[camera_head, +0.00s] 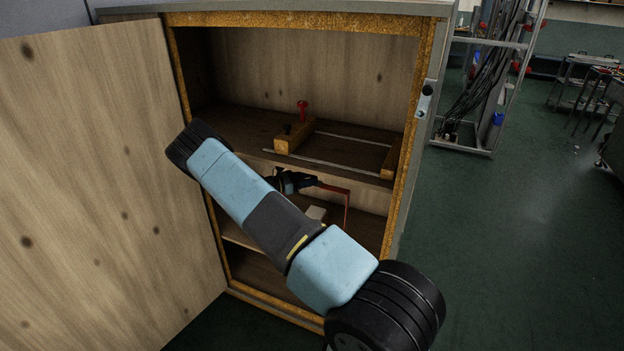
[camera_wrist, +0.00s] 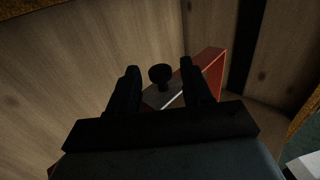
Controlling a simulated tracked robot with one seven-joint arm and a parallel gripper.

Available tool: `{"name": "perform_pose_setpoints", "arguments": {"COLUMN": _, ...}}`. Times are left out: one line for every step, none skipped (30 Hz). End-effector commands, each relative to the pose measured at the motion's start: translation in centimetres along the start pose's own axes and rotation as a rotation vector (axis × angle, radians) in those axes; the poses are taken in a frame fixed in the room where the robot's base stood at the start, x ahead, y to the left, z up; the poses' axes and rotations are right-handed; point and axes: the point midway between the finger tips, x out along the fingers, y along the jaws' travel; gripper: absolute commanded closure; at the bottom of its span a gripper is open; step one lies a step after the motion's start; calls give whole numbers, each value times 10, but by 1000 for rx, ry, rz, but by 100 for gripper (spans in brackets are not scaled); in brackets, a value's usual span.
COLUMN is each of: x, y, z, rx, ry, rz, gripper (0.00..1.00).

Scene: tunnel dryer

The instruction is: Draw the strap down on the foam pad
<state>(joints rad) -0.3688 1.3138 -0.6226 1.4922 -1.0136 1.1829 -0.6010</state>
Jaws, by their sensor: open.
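My gripper (camera_head: 308,182) reaches into the middle bay of an open wooden cabinet. In the wrist view its two dark fingers (camera_wrist: 159,68) are apart, with a black round knob (camera_wrist: 160,73) showing between their tips. I cannot tell whether they touch it. Behind the knob are a pale grey surface (camera_wrist: 158,97) and a red angled piece (camera_wrist: 212,68). In the head view a thin red bar (camera_head: 347,211) bends down beside the gripper, over the shelf. A small pale block (camera_head: 316,213), perhaps the foam pad, lies below the gripper, partly hidden by my arm. No strap is clearly recognisable.
The upper shelf (camera_head: 233,117) holds a wooden jig (camera_head: 290,140) with metal rails and a red knob (camera_head: 303,110). Its front edge is close above my gripper. The cabinet door (camera_head: 90,190) stands open at left. The floor at right (camera_head: 510,250) is clear.

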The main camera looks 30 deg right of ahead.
Motion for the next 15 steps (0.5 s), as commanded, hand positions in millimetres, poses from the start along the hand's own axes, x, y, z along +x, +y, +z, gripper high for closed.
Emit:
{"name": "perform_pose_setpoints", "arguments": {"x": 7, "y": 0, "z": 0, "rx": 0, "ry": -1, "rz": -2, "gripper": 51}}
{"name": "perform_pose_setpoints", "arguments": {"x": 10, "y": 0, "z": 0, "rx": 0, "ry": -1, "rz": -1, "gripper": 51}}
{"name": "perform_pose_setpoints", "arguments": {"x": 14, "y": 0, "z": 0, "rx": 0, "ry": 0, "rz": -1, "gripper": 51}}
{"name": "perform_pose_setpoints", "arguments": {"x": 16, "y": 0, "z": 0, "rx": 0, "ry": 0, "rz": 0, "gripper": 51}}
{"name": "perform_pose_setpoints", "arguments": {"x": 18, "y": 0, "z": 0, "rx": 0, "ry": 0, "rz": 0, "gripper": 51}}
{"name": "perform_pose_setpoints", "arguments": {"x": 21, "y": 0, "z": 0, "rx": 0, "ry": 0, "rz": 0, "gripper": 51}}
{"name": "perform_pose_setpoints", "arguments": {"x": 22, "y": 0, "z": 0, "rx": 0, "ry": 0, "rz": 0, "gripper": 51}}
{"name": "perform_pose_setpoints", "arguments": {"x": 24, "y": 0, "z": 0, "rx": 0, "ry": 0, "rz": 1, "gripper": 51}}
{"name": "perform_pose_setpoints", "arguments": {"x": 25, "y": 0, "z": 0, "rx": 0, "ry": 0, "rz": 1, "gripper": 51}}
{"name": "perform_pose_setpoints", "arguments": {"x": 25, "y": 0, "z": 0, "rx": 0, "ry": 0, "rz": 1, "gripper": 51}}
{"name": "perform_pose_setpoints", "arguments": {"x": 26, "y": 0, "z": 0, "rx": 0, "ry": 0, "rz": 1, "gripper": 51}}
{"name": "perform_pose_setpoints", "arguments": {"x": 26, "y": 0, "z": 0, "rx": 0, "ry": 0, "rz": 1, "gripper": 51}}
{"name": "perform_pose_setpoints", "arguments": {"x": 26, "y": 0, "z": 0, "rx": 0, "ry": 0, "rz": 1, "gripper": 51}}
{"name": "perform_pose_setpoints", "arguments": {"x": 26, "y": 0, "z": 0, "rx": 0, "ry": 0, "rz": 1, "gripper": 51}}
{"name": "perform_pose_setpoints", "arguments": {"x": 26, "y": 0, "z": 0, "rx": 0, "ry": 0, "rz": 1, "gripper": 51}}
